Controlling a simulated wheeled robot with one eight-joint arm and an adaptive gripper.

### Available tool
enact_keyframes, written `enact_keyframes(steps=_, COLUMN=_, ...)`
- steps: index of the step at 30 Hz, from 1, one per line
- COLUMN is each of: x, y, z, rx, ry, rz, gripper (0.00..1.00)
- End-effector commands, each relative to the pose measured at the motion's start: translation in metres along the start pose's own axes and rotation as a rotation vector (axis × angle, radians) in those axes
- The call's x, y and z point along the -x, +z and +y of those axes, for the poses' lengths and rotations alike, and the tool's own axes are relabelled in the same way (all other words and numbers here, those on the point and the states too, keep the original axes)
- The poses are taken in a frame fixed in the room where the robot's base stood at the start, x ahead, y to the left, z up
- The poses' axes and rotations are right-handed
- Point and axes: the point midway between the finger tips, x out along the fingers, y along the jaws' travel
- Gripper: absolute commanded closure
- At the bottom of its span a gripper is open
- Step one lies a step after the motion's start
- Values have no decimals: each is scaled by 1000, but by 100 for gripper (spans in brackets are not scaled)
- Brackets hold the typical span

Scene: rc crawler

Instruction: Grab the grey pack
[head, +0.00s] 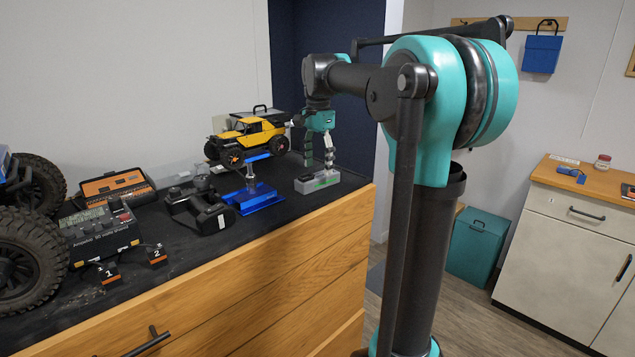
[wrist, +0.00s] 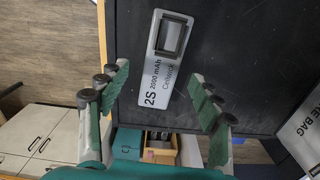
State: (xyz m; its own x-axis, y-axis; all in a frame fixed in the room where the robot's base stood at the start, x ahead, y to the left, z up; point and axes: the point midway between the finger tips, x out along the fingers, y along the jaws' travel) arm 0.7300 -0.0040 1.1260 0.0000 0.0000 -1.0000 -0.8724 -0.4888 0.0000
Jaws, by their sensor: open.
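The grey pack (head: 309,186) lies on the dark top near the right end of the wooden drawer unit. In the wrist view the grey pack (wrist: 156,82) reads "2S 2000 mAh Cellwick" and has a dark rectangular part at its far end. My gripper (head: 319,163) points down over it. In the wrist view my open gripper (wrist: 160,72) has one green-padded finger on each side of the pack, with visible space between. The fingers look empty. I cannot tell the exact height left above the pack.
A black transmitter (head: 200,211), a charger (head: 100,236) and a large-wheeled vehicle (head: 28,245) are farther left. A silver bag (wrist: 304,137) lies at right in the wrist view.

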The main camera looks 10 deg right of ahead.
Motion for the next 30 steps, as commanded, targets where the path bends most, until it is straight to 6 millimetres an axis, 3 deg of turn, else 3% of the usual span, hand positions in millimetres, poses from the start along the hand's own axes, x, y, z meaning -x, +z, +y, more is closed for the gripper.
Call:
enact_keyframes(steps=6, x=-28, y=1, z=-2, rx=0, ry=0, rz=0, gripper=35)
enact_keyframes(steps=15, x=-32, y=1, z=-2, rx=0, ry=0, rz=0, gripper=35)
enact_keyframes(steps=30, x=-32, y=1, z=-2, rx=0, ry=0, rz=0, gripper=97)
